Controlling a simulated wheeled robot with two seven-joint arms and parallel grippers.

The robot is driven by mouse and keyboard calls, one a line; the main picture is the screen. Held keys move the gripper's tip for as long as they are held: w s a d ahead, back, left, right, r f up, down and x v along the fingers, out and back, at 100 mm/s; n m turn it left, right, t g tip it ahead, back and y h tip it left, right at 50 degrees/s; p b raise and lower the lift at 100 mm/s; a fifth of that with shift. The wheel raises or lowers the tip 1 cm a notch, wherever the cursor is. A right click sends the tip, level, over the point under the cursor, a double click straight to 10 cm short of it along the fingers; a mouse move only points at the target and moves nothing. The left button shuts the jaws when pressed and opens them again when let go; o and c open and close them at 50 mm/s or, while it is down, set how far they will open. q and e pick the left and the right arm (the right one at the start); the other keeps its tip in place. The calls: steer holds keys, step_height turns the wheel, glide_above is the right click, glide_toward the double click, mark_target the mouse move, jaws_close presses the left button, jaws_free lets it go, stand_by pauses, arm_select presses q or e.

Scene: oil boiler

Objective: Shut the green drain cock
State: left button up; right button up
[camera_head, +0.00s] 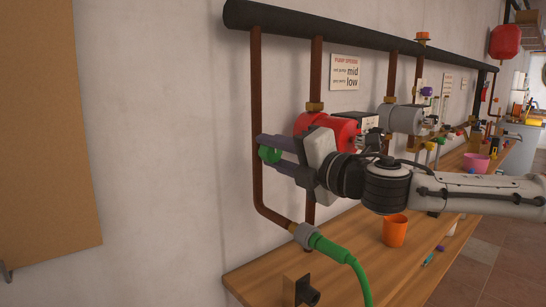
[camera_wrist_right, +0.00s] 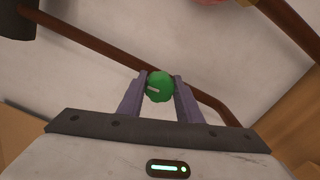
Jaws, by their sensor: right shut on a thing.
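The green drain cock (camera_head: 268,155) is a small round green knob on the left copper pipe in the head view. It also shows in the right wrist view (camera_wrist_right: 159,87), with a short white mark on its face. My right gripper (camera_head: 271,151) reaches in from the right, and its two purple-grey fingers are shut on the knob, one on each side. The fingers also show in the right wrist view (camera_wrist_right: 159,91). The knob's far side is hidden. My left gripper is not in view.
Below the cock, the copper pipe (camera_head: 256,120) bends to a grey coupling (camera_head: 305,235) with a green hose (camera_head: 335,252). A red pump (camera_head: 327,128) is close behind my right gripper. An orange cup (camera_head: 395,231) stands on the wooden bench (camera_head: 350,270).

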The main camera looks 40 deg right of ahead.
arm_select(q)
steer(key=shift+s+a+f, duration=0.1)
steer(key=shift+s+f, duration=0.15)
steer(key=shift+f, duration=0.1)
arm_select(e)
steer(key=shift+m, duration=0.5)
steer(key=o, duration=1)
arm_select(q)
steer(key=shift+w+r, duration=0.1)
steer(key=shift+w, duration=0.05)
arm_select(e)
steer(key=shift+o, duration=0.2)
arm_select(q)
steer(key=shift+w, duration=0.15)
arm_select(e)
steer(key=shift+a, duration=0.1)
